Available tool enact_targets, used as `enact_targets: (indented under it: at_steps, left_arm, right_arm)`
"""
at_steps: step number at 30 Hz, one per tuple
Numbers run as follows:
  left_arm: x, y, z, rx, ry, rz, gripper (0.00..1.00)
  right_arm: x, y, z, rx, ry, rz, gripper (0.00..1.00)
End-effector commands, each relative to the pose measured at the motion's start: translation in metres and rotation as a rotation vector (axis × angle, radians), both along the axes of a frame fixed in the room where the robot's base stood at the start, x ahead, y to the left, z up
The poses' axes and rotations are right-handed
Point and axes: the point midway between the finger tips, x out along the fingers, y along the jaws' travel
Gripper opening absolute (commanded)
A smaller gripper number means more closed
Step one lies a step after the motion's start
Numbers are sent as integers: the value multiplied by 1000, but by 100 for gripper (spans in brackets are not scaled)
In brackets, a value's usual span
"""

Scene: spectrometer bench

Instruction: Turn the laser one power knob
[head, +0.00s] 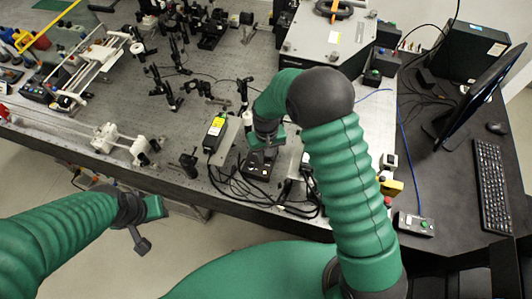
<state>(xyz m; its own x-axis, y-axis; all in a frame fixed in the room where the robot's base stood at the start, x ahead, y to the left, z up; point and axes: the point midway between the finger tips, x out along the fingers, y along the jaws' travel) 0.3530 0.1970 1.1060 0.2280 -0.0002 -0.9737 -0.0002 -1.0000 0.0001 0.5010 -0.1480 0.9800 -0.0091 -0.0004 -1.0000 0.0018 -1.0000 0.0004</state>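A dark controller box (258,164) with cables sits near the front edge of the optical table. My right gripper (264,141) reaches down over the back of this box. Its fingertips are mostly hidden by my own wrist, so I cannot tell whether they touch anything or how far apart they are. No power knob can be made out; the gripper may cover it. A black box with a yellow-green label (215,132) stands just left of the gripper. My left gripper (140,225) hangs in front of the table's front edge, away from the boxes, and appears empty.
The perforated optical table (215,175) carries many small optic mounts (160,90) at the back. A grey housing (328,45) stands behind my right arm. At right, a dark desk holds a monitor (478,97), a keyboard (491,187) and a small button box (414,224).

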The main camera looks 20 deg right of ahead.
Motion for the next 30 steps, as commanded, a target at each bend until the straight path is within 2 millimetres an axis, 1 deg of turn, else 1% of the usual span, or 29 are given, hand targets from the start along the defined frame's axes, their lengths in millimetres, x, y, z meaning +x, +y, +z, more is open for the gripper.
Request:
enact_targets:
  at_steps: [5,8,11,14,18,22,25,27,30]
  left_arm:
    - [0,0,0,0,0,0,36]
    - [0,0,-2,0,0,0,36]
    - [0,0,-6,0,0,0,36]
    - [0,0,-12,0,0,0,36]
    - [0,0,-18,0,0,0,36]
    - [0,0,-22,0,0,0,36]
    - [0,0,-23,0,0,0,36]
    - [0,0,-24,0,0,0,36]
    - [0,0,-24,0,0,0,36]
  right_arm:
    - [3,0,1,0,-4,0,26]
    - [4,0,8,0,-8,0,26]
    - [4,0,27,1,-11,0,26]
    - [4,0,55,1,-12,1,26]
    - [4,0,97,1,-13,1,26]
    - [3,0,133,1,-10,0,26]
    - [3,0,152,1,-7,0,26]
    - [3,0,161,0,-5,0,26]
    - [2,0,168,0,-3,0,26]
